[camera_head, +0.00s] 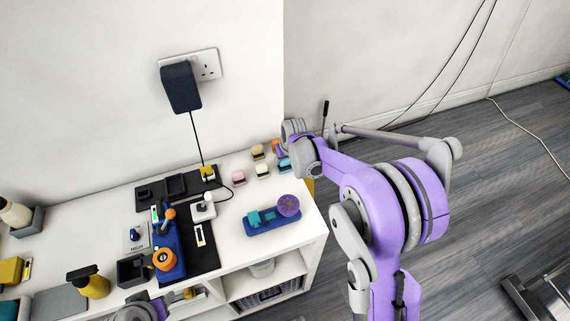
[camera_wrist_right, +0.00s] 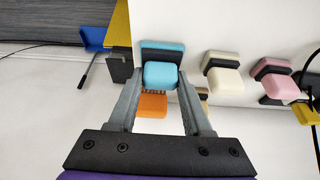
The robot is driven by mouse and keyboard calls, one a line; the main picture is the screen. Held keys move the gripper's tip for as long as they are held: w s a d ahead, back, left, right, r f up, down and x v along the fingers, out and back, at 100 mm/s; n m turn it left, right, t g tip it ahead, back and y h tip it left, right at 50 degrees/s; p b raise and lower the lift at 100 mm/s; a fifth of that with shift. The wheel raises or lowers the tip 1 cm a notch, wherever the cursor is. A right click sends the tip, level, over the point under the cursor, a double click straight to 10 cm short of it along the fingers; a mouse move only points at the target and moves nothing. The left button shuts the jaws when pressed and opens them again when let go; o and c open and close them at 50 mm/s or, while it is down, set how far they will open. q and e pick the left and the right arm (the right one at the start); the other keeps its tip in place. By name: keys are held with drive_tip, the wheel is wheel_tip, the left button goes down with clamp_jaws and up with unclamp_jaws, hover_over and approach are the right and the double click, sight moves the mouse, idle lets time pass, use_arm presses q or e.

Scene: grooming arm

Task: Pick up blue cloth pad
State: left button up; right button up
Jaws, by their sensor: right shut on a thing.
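The light blue pad (camera_wrist_right: 162,75) sits between the two fingers of my right gripper (camera_wrist_right: 160,82) in the right wrist view, and the gripper is shut on it. A dark block with a light blue top edge lies right against the pad. In the head view the blue pad (camera_head: 284,164) shows small at the right end of the white counter, beside my right wrist. My right fingers are mostly hidden there by the wrist. I cannot tell whether the pad is clear of the counter.
An orange pad (camera_wrist_right: 152,105) lies close by the fingers. Cream (camera_wrist_right: 224,80) and pink (camera_wrist_right: 278,82) pads stand in a row beside it. A blue tray with a purple ball (camera_head: 288,205) lies in front on the counter (camera_head: 230,270). A wall charger (camera_head: 181,88) hangs behind.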

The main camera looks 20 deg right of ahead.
clamp_jaws()
wheel_tip(320, 180, up, 10)
drive_tip(key=shift+p, duration=0.35)
drive_tip(key=o, duration=0.6)
unclamp_jaws()
drive_tip(key=c, duration=0.6)
drive_tip(key=shift+d, duration=0.1)
